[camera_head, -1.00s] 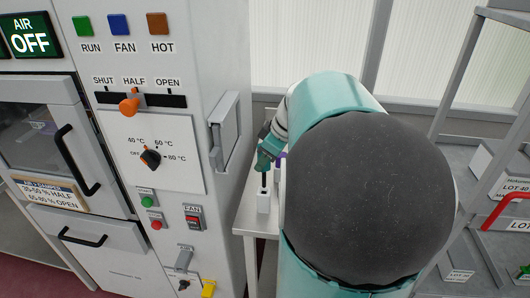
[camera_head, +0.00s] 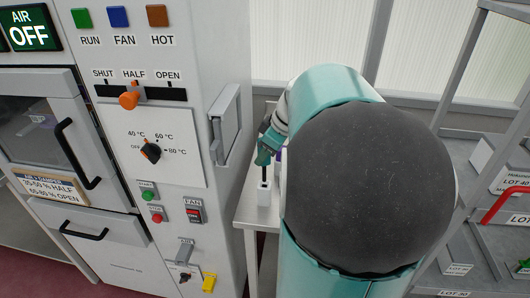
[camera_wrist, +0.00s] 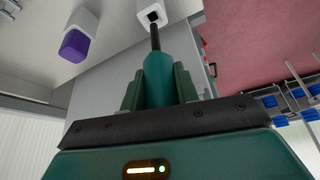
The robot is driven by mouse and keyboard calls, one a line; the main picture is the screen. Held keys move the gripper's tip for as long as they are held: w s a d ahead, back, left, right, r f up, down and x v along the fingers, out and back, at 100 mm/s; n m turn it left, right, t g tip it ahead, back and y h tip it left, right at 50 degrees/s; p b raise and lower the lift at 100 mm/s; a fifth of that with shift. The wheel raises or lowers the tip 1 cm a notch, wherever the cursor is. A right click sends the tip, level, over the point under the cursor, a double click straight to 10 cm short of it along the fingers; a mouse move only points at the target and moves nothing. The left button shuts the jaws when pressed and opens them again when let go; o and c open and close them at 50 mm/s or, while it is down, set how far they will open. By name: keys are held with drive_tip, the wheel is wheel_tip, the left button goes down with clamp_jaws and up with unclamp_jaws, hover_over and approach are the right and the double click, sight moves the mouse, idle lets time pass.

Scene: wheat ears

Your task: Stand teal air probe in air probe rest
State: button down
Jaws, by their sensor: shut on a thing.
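The teal air probe (camera_wrist: 158,78) has a teal handle and a thin black shaft. My gripper (camera_wrist: 160,88) is shut on its handle, with one dark green finger on each side. The white air probe rest (camera_wrist: 143,10) has a dark square opening. The shaft tip is at this opening in the wrist view; I cannot tell how deep it sits. In the head view my gripper (camera_head: 268,150) is above the rest (camera_head: 263,195), with the shaft (camera_head: 264,174) upright between them. The handle is mostly hidden there.
A white holder with a purple end (camera_wrist: 76,44) stands beside the rest. Both are on a pale side table (camera_head: 246,216) between the control cabinet (camera_head: 150,155) and my arm. Metal shelves with labelled trays (camera_head: 470,215) stand at the right.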

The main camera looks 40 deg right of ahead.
sight(265, 176)
drive_tip(key=shift+f, duration=0.15)
drive_tip(key=shift+f, duration=0.35)
drive_tip(key=shift+f, duration=1.35)
drive_tip(key=shift+f, duration=0.35)
drive_tip(key=shift+f, duration=1)
drive_tip(key=shift+f, duration=0.35)
drive_tip(key=shift+f, duration=0.45)
drive_tip(key=c, duration=1)
unclamp_jaws()
drive_tip(key=shift+o, duration=0.2)
